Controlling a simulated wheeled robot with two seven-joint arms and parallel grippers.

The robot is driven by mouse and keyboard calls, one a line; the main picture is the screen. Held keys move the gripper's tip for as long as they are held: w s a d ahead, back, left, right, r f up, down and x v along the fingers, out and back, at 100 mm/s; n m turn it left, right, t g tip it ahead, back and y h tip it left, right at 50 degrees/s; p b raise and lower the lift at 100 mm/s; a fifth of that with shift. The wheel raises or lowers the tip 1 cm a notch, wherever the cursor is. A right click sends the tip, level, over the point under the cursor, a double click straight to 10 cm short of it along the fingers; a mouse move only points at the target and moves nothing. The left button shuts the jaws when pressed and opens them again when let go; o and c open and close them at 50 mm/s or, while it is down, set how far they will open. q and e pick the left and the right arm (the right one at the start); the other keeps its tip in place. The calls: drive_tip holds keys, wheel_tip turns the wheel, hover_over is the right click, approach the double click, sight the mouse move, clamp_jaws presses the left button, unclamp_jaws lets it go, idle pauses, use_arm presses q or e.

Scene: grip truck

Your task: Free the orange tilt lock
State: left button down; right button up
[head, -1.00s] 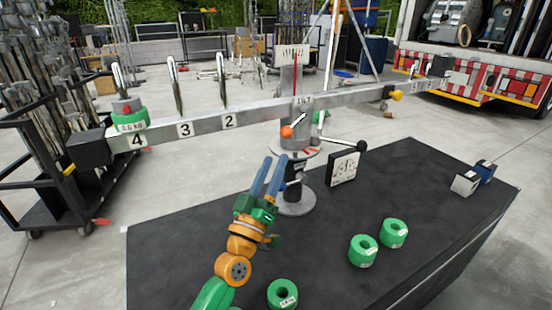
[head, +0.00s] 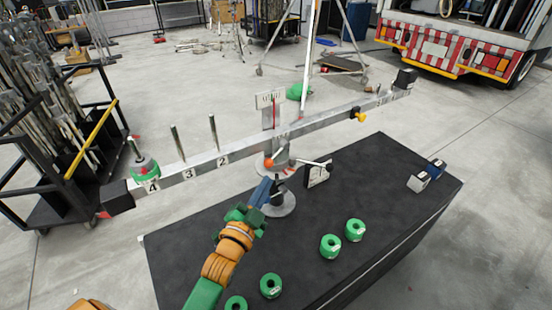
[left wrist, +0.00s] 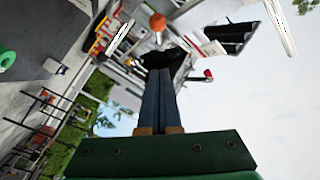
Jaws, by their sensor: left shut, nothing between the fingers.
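The orange tilt lock knob (head: 269,163) sits on the grey central column of the balance beam (head: 250,145), just below the beam. It also shows in the left wrist view as an orange ball (left wrist: 157,21), beyond the fingertips. My left gripper (head: 264,184) is just below and in front of the knob, its blue fingers pointing up toward the column. In the left wrist view the fingers (left wrist: 160,75) lie side by side, shut and empty. A visible gap separates the fingertips from the knob there. My right gripper is in neither view.
A black-tipped lever (head: 315,162) sticks out right of the column, above a small panel (head: 318,173). A green weight (head: 146,170) sits on the beam's left end. Several green weights, including one at right (head: 355,230), stand on the black table (head: 200,250).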

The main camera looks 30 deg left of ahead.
use_arm(q)
approach(277, 156)
wheel_tip(277, 156, up, 2)
drive_tip(key=w+d, duration=0.2)
drive_tip(key=w, duration=0.1)
drive_tip(key=w+a, duration=0.1)
drive_tip(key=w+a+f, duration=0.1)
drive_tip(key=shift+w+a+f, duration=0.3)
drive_tip(key=shift+w+a, duration=0.05)
drive_tip(key=shift+a, duration=0.05)
